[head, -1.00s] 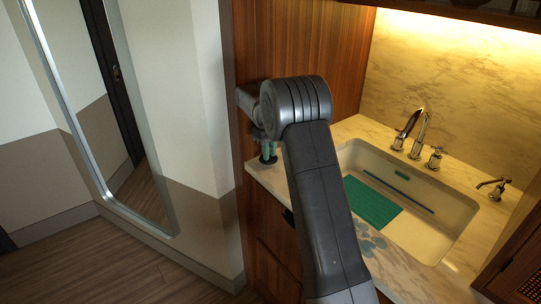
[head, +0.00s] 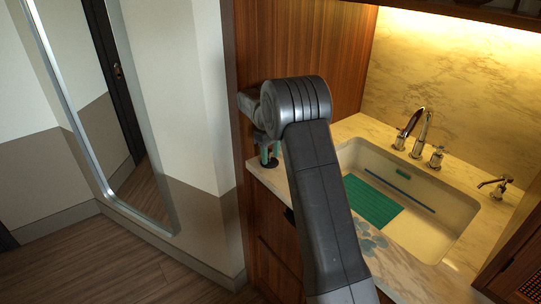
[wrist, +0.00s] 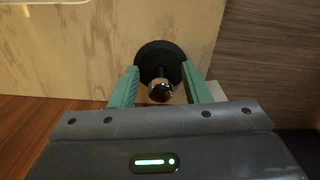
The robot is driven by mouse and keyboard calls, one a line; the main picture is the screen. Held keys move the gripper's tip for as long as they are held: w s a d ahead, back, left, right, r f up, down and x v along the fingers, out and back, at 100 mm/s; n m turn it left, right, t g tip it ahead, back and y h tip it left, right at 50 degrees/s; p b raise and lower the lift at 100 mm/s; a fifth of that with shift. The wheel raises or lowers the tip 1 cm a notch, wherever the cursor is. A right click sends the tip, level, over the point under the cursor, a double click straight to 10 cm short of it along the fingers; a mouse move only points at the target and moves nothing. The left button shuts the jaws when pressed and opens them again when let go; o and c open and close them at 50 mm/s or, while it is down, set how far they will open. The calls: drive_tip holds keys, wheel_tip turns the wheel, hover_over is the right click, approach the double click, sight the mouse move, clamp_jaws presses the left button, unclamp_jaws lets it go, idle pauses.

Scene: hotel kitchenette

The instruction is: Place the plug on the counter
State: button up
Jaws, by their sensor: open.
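The plug (wrist: 159,56) is a black disc with a shiny metal knob. It rests flat on the marble counter (head: 353,127), near the front left end beside the wooden side panel. In the head view the plug's dark base (head: 269,163) shows just under my fingers. My gripper (head: 270,152) points down over it. In the wrist view the gripper's green fingers (wrist: 159,72) are open, one on each side of the knob, with gaps visible between knob and fingers.
The sink (head: 455,212) with a green mat (head: 371,203) lies to the right of my arm. A faucet (head: 420,130) with handles stands behind it, and a small dispenser (head: 495,187) at the right. The counter's front edge is close to the plug.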

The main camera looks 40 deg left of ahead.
sight(270, 150)
wheel_tip(270, 150, up, 12)
idle(0.4)
drive_tip(key=shift+o, duration=0.4)
drive_tip(key=shift+f, duration=0.15)
